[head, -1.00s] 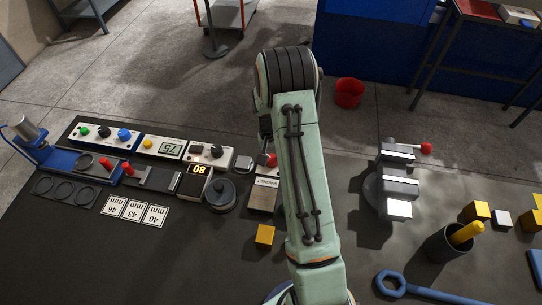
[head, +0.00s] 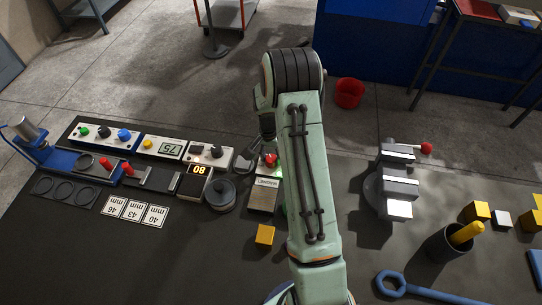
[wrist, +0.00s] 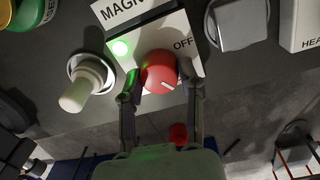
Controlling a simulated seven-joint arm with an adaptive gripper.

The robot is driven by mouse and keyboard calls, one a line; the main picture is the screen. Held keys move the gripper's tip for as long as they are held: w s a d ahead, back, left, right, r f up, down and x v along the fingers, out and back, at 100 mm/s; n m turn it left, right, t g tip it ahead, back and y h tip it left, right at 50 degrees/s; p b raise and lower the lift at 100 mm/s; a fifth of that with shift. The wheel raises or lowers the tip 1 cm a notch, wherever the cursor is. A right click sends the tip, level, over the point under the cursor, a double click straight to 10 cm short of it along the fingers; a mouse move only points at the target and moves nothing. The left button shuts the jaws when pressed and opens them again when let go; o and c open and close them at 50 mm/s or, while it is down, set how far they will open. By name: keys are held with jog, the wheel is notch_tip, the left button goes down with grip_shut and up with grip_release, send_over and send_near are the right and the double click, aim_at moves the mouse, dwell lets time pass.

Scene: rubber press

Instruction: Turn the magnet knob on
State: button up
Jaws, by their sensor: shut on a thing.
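The magnet box (head: 263,197) stands on the bench just left of my arm in the head view. Its red knob (wrist: 160,72) has a white pointer line that sits at a slant, turned away from the "OFF" print on the panel. A green lamp (wrist: 120,48) on the panel is lit. My gripper (wrist: 162,86) is shut on the red knob, with one finger on each side of it. In the head view the knob (head: 270,160) shows beside my wrist, and my arm hides the right side of the box.
A dark round pot (head: 221,194) and a display reading 80 (head: 199,170) stand close left of the box. A yellow cube (head: 265,235) lies in front. A grey vise (head: 398,182) stands to the right. In the wrist view, a pale peg (wrist: 82,90) is near the left finger.

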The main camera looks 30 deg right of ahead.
aim_at(268, 157)
jog(key=shift+f, duration=0.1)
jog(key=o, duration=1.2)
jog(key=shift+c, duration=0.2)
jog(key=shift+r, duration=0.2)
notch_tip(268, 157, up, 12)
jog(key=shift+w+a+f, duration=0.15)
jog(key=shift+w+a, duration=0.05)
jog(key=shift+w, duration=0.05)
